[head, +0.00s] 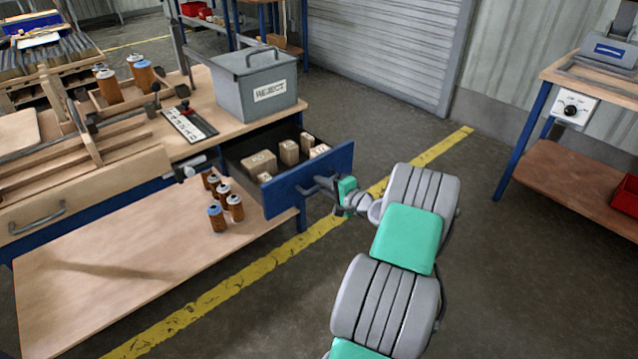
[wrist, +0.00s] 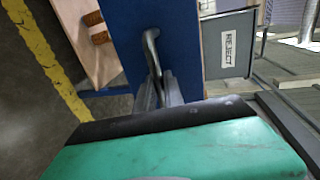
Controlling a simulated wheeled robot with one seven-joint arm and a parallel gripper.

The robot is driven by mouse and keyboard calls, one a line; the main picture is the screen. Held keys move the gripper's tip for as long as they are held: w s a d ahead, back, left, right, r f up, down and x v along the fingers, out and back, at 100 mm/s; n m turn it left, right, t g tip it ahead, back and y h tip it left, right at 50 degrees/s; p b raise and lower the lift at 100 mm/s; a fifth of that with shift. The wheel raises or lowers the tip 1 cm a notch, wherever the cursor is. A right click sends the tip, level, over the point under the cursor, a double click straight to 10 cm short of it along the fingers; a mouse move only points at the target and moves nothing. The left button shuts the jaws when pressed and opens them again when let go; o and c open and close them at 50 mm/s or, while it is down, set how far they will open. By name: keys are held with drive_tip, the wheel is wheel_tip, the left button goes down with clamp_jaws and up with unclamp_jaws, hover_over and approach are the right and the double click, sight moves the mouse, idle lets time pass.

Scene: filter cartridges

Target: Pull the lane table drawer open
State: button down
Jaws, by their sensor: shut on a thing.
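The lane table drawer (head: 312,180) has a blue front and stands pulled out from under the right end of the wooden table (head: 228,122). Several small cardboard boxes (head: 289,152) lie inside it. My gripper (head: 322,184) is at the drawer front and shut on its grey bar handle. In the wrist view the handle (wrist: 152,52) runs down between my gripper's fingers (wrist: 158,92), against the blue drawer front (wrist: 170,40). The fingers partly hide the handle.
A grey REJECT bin (head: 255,85) stands on the table above the drawer. Several brown cartridges (head: 225,198) stand on the lower shelf (head: 110,275), left of the drawer. A blue-legged bench (head: 575,150) is at the right. The floor between is clear, with a yellow line (head: 200,305).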

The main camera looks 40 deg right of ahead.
drive_tip(key=shift+s, duration=0.25)
drive_tip(key=c, duration=1.5)
unclamp_jaws()
drive_tip(key=shift+o, duration=0.2)
drive_tip(key=p+v, duration=0.1)
drive_tip(key=v, duration=0.6)
drive_tip(key=shift+s, duration=0.4)
